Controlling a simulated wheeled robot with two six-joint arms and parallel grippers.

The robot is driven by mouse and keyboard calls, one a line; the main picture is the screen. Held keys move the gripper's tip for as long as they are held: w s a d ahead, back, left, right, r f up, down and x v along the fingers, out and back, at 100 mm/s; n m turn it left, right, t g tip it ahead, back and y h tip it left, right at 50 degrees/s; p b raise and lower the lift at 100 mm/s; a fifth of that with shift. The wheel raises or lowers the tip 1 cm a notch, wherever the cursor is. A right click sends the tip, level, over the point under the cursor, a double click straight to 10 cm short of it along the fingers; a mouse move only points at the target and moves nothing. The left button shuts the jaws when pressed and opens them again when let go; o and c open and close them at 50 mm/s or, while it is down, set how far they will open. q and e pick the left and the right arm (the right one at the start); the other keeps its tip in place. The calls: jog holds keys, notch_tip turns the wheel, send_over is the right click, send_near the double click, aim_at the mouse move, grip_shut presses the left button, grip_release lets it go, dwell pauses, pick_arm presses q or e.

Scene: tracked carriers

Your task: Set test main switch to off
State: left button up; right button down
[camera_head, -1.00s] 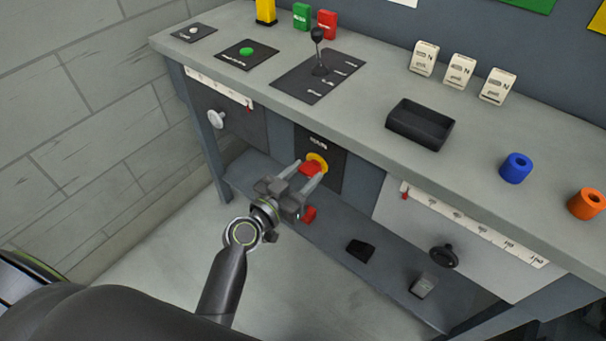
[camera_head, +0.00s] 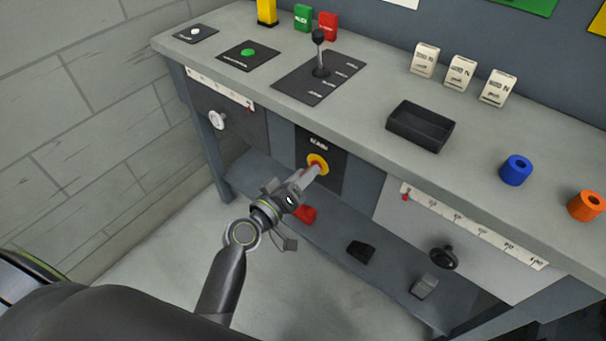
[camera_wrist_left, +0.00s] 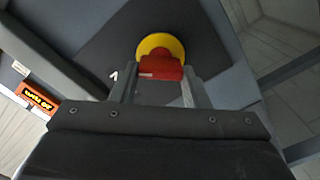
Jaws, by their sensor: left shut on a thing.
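The main switch is a red handle (camera_wrist_left: 160,68) on a round yellow plate (camera_head: 319,160), set in a dark panel (camera_head: 321,144) on the bench's front. My left gripper (camera_head: 314,170) is shut on the red handle. In the left wrist view the handle lies between its two fingertips, in front of the yellow plate (camera_wrist_left: 160,43). A white mark shows on the dark panel (camera_wrist_left: 113,76) there. In the head view the gripper is nearly edge-on and hides most of the handle. My right gripper is not in view.
A lower shelf below holds a red block (camera_head: 304,214), a black block (camera_head: 360,251) and a grey block (camera_head: 424,287). A white knob (camera_head: 217,120) is left of the switch, a black knob (camera_head: 444,257) right. The benchtop (camera_head: 370,125) is above.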

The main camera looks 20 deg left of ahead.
pick_arm(q)
jog(key=shift+a+f+n+p, duration=0.1)
jog(key=shift+n+p, duration=0.35)
jog(key=shift+n, duration=1.65)
jog(key=shift+f+n+p, duration=0.1)
jog(key=shift+n+p, duration=0.3)
jog(key=shift+n, duration=1.7)
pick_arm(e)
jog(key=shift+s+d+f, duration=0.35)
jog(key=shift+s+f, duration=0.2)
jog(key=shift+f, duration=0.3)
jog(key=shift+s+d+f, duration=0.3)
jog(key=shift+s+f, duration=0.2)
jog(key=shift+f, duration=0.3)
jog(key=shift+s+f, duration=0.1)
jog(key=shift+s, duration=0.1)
pick_arm(q)
jog(key=o, duration=1)
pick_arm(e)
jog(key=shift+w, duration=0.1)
